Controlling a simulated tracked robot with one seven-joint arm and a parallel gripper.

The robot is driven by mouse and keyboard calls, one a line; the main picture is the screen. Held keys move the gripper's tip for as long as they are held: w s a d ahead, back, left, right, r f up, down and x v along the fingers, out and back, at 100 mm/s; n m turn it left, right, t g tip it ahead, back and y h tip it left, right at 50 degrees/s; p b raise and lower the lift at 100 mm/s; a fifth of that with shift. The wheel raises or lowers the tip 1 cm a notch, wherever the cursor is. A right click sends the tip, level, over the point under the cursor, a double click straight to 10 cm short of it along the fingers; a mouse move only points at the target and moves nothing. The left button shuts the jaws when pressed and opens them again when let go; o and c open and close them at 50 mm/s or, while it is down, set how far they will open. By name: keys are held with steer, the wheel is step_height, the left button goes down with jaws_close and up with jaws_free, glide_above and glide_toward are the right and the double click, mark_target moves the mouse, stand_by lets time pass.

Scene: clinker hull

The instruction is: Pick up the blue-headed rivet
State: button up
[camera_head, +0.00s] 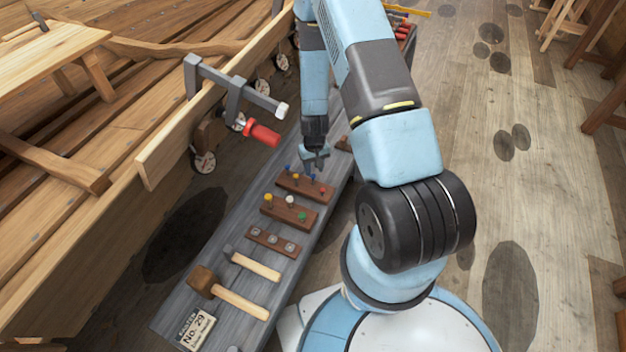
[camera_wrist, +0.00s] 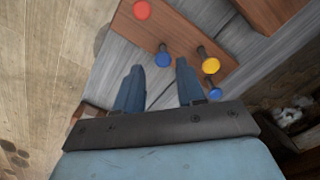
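The other blue-headed rivet (camera_wrist: 215,94) is to the right of the right finger, near the yellow-headed rivet (camera_wrist: 211,65). My gripper (camera_wrist: 160,67) is open, with nothing between its fingers. In the head view my gripper (camera_head: 316,162) hangs just above the block's far side. The remaining gap to the rivet heads is hard to judge.
A red-headed rivet (camera_wrist: 142,9) stands in the same block. A red-handled clamp (camera_head: 262,133) sticks out from the hull at left.

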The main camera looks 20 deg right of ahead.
mark_target(313, 175)
steer(key=shift+w+a+f, duration=0.1)
steer(key=shift+f, duration=1.5)
steer(key=shift+a+f, duration=0.1)
steer(key=shift+f, duration=1.5)
steer(key=shift+c, duration=0.2)
jaws_close()
